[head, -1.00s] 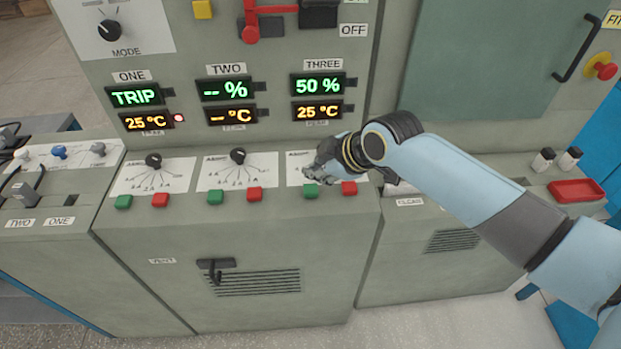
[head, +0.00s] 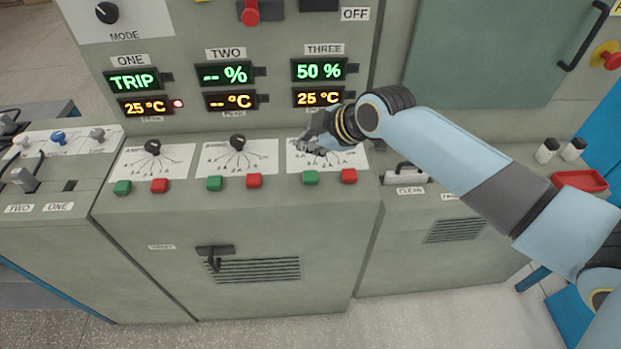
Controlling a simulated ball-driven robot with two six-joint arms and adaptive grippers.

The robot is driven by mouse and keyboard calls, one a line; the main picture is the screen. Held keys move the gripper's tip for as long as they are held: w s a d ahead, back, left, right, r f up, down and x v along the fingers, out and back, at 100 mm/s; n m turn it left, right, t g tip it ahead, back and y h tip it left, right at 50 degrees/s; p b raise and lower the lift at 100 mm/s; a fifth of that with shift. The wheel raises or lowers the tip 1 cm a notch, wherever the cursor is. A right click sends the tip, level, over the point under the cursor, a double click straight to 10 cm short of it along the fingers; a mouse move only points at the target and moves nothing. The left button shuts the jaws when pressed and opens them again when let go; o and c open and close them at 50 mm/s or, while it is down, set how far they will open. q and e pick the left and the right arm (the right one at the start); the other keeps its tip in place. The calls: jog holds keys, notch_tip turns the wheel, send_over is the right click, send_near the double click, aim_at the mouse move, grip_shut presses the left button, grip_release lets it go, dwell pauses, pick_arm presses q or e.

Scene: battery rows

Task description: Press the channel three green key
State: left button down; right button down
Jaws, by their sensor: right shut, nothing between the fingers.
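The channel three green key (head: 310,177) is a small green block on the front edge of the sloping console, below the third dial plate (head: 335,161). A red key (head: 349,176) sits to its right. My right gripper (head: 306,146) is shut and empty. It appears over the third dial plate, above the green key in the picture and apart from it. It hides that channel's dial knob. The THREE displays (head: 319,69) read 50 % and 25 °C. My left gripper is not in view.
Channel one has a green key (head: 122,187) and a red key (head: 159,185). Channel two has a green key (head: 214,183) and a red key (head: 254,181). A black handle (head: 214,252) projects from the console front. A red tray (head: 579,181) lies at right.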

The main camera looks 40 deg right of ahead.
jog(key=b, duration=0.4)
send_over(308, 177)
notch_tip(308, 177, down, 6)
jog(key=shift+r, duration=0.2)
jog(key=shift+f+b, duration=0.6)
jog(key=shift+b, duration=0.05)
jog(key=shift+f, duration=0.1)
dwell(0.3)
jog(key=shift+f, duration=0.3)
jog(key=shift+f+b, duration=0.45)
jog(key=shift+b, duration=0.1)
dwell(0.5)
dwell(0.3)
jog(key=shift+r+p, duration=0.85)
